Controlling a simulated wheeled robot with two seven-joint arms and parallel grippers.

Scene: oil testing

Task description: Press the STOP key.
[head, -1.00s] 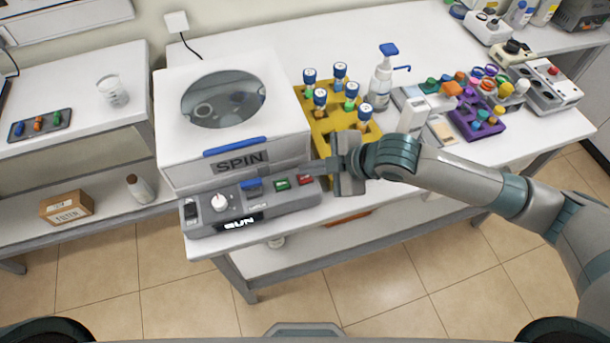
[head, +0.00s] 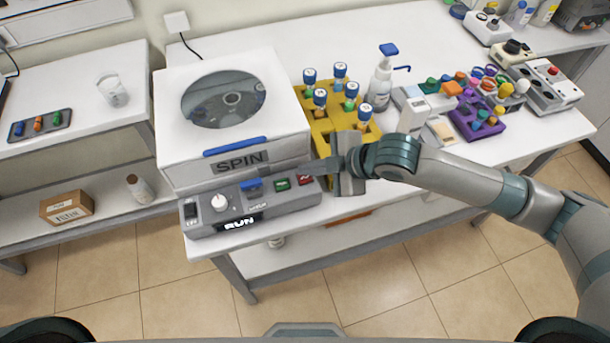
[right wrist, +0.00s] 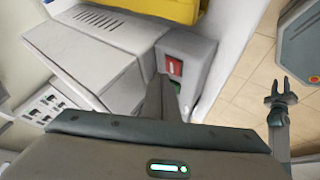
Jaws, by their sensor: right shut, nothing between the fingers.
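A grey control panel (head: 230,217) sits in front of the white spin machine (head: 180,138). It has a red key (head: 305,181), a green key (head: 282,184) and a blue key (head: 251,185); its display reads RUN. The lettering on the red key is too small to read. My right gripper (head: 270,171) is shut and empty, its fingers pointing left along the rear of the key row. In the right wrist view the shut fingertips (right wrist: 160,80) are close beside the red key (right wrist: 175,67) and partly hide the green key (right wrist: 178,88); I cannot tell contact.
A yellow rack (head: 320,128) with several blue-capped tubes stands right of the machine, behind my right gripper. A pump bottle (head: 379,88) and a purple rack (head: 467,128) stand farther right. The floor (head: 400,290) in front of the table is clear.

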